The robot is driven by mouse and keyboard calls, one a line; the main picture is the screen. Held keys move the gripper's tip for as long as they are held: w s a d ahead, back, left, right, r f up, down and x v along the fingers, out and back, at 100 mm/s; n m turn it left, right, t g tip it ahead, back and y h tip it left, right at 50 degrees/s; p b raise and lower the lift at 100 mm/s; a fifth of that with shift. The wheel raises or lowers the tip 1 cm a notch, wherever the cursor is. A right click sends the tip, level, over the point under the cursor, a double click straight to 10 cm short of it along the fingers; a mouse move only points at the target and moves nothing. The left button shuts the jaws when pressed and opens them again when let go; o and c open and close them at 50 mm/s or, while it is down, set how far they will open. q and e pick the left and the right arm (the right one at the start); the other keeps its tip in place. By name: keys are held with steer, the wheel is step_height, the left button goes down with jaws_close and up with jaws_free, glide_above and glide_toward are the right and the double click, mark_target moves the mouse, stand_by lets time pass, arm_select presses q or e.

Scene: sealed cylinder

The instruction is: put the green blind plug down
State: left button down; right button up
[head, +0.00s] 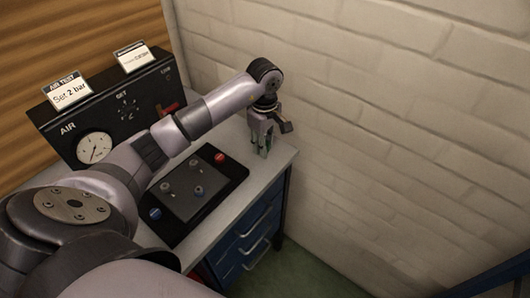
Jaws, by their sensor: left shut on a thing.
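My left gripper (263,150) points down over the far right corner of the grey worktop (272,174), close to the white brick wall. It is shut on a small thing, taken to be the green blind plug. The fingers mostly hide the plug, so its shape and whether it touches the worktop cannot be told. My right gripper is not in the head view.
A black air-test panel (65,135) with a gauge (94,147) stands at the back left. A black tray (230,164) with a grey block, small fittings and red and blue parts lies mid-worktop. Blue drawers (254,232) are below. Bare worktop surrounds the gripper.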

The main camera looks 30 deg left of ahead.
mark_target(265, 165)
arm_select(q)
steer(key=shift+f, duration=0.6)
step_height(265, 165, down, 3)
steer(key=shift+f+p, duration=0.2)
steer(key=shift+p, duration=0.4)
steer(key=shift+f, duration=0.25)
steer(key=shift+f, duration=0.1)
steer(key=shift+f+b, duration=0.55)
steer(key=shift+b, duration=0.2)
steer(key=c, duration=1.3)
jaws_free()
steer(key=shift+c, duration=0.2)
